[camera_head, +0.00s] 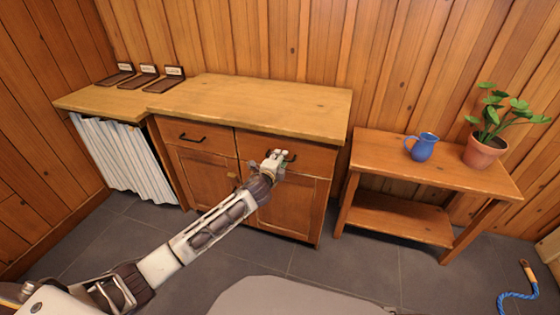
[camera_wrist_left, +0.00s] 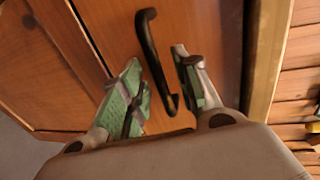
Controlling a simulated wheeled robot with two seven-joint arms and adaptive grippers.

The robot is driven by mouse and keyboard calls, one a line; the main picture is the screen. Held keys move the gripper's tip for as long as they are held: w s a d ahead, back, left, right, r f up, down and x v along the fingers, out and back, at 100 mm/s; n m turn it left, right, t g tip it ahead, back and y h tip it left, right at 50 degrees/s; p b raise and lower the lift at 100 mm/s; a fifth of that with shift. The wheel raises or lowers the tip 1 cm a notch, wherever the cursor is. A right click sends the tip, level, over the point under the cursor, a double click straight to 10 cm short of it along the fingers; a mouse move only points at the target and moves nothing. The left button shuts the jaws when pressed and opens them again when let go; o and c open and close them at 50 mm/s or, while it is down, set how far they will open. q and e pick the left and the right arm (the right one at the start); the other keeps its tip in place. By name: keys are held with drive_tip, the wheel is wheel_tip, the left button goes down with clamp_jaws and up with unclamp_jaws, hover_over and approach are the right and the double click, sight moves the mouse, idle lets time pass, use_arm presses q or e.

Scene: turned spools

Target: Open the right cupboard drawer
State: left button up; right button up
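The wooden cupboard (camera_head: 270,108) has two drawers side by side above two doors. The right drawer (camera_head: 318,159) looks shut, flush with the front. Its dark bar handle (camera_head: 291,158) is partly hidden by my left gripper (camera_head: 276,157). The left wrist view shows the handle (camera_wrist_left: 149,45) running between the two green-padded fingers of my left gripper (camera_wrist_left: 159,80). The fingers are apart, with a gap visible on both sides of the bar, so the gripper is open around it. The left drawer (camera_head: 218,138) is also shut. My right gripper is not in view.
A low side table (camera_head: 390,152) with a blue jug (camera_head: 422,147) and a potted plant (camera_head: 484,152) stands right of the cupboard. A blue rope (camera_head: 518,295) lies on the floor at lower right.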

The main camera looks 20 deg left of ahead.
use_arm(q)
drive_tip(key=shift+w, duration=0.25)
clamp_jaws()
idle(0.3)
